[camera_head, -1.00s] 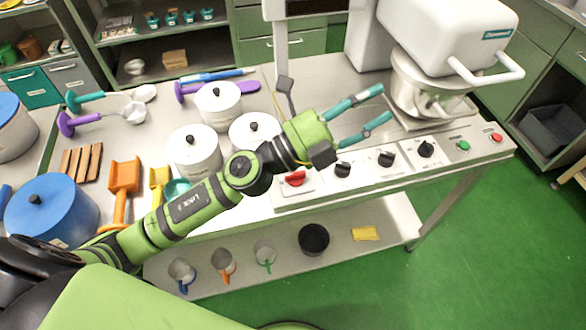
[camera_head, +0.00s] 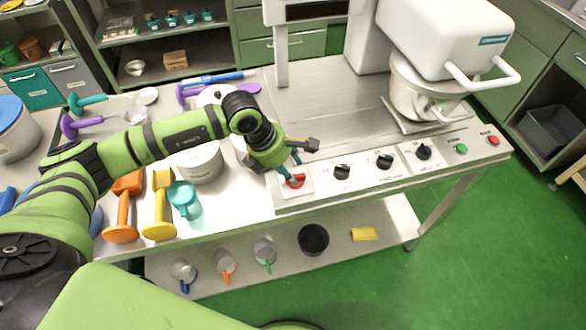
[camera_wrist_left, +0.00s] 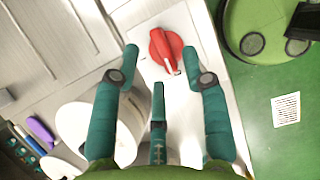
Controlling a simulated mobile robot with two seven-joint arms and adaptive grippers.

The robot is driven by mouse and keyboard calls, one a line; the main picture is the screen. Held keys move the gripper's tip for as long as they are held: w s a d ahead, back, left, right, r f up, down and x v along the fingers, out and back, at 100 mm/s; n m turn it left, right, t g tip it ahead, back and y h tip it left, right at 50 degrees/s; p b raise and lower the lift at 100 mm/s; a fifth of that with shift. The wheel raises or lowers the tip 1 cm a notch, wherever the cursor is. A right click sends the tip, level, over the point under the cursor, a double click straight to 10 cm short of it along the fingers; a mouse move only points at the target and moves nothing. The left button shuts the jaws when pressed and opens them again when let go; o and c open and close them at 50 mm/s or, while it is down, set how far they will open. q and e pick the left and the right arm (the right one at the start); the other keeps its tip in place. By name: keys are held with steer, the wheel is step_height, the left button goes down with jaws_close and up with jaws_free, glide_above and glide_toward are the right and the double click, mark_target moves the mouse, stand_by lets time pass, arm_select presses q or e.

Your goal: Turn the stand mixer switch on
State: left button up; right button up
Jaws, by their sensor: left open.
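The red rotary switch (camera_head: 295,181) sits on a white plate at the left end of the control panel (camera_head: 390,177). The white stand mixer (camera_head: 440,38) with its metal bowl stands behind the panel on the right. My left gripper (camera_head: 291,171) points down at the red switch, with its teal fingers apart. In the left wrist view, the red switch (camera_wrist_left: 166,47) lies between and slightly beyond the open fingertips (camera_wrist_left: 160,60), its handle running roughly along the fingers. Contact with it cannot be told. My right gripper is not in view.
Black knobs (camera_head: 384,161), a green button (camera_head: 461,148) and a red button (camera_head: 493,140) line the panel to the right. White lidded pots (camera_head: 200,163) stand left of the gripper, partly behind my arm.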

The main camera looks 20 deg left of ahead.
arm_select(q)
steer(key=shift+p+x, duration=0.3)
steer(key=shift+x, duration=1.2)
jaws_close()
